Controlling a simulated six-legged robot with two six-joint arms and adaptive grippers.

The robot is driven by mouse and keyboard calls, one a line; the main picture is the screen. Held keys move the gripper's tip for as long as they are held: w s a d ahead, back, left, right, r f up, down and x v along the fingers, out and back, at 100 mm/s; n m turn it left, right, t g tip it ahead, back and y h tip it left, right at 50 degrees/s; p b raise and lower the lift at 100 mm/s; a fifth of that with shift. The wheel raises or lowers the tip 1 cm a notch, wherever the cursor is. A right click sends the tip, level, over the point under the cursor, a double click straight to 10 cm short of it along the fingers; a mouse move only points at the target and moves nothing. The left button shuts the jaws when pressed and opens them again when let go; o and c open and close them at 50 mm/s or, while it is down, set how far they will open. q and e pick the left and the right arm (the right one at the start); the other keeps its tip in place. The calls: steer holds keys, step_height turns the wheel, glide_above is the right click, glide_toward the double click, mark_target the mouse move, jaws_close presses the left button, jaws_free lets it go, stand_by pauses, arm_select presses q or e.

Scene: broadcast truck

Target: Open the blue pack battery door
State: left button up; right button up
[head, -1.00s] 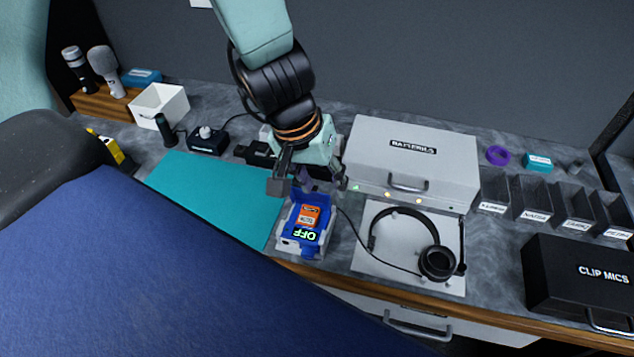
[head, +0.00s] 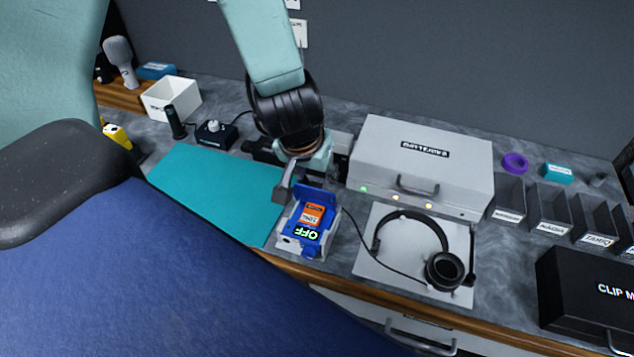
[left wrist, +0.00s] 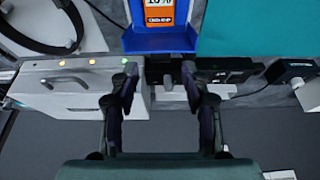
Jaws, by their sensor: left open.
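The blue pack (head: 313,239) sits in a pale cradle (head: 287,243) near the counter's front edge, its screen reading OFF. An orange battery (head: 312,216) shows inside it. A blue flap (head: 319,195), which looks like the battery door, stands raised at the far end. In the left wrist view the flap (left wrist: 160,43) is at top centre, with the orange battery (left wrist: 159,14) beyond it. My left gripper (head: 290,185) is just behind and left of the flap. In the left wrist view its two fingers (left wrist: 160,92) are apart with nothing between them. My right gripper is out of view.
A grey batteries case (head: 420,165) stands right of my gripper. Headphones (head: 415,250) lie on a pale mat with a cable towards the pack. A teal mat (head: 215,190) lies clear at left. A small black box with a knob (head: 215,134) stands behind it.

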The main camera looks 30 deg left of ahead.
arm_select(q)
steer(key=shift+w+f, duration=0.15)
steer(key=shift+f, duration=0.55)
steer(key=shift+a+f, duration=0.1)
steer(key=shift+w, duration=0.15)
steer(key=shift+c, duration=1.4)
steer(key=shift+s, duration=0.2)
steer(key=c, duration=0.6)
steer(key=shift+w, duration=0.1)
jaws_close()
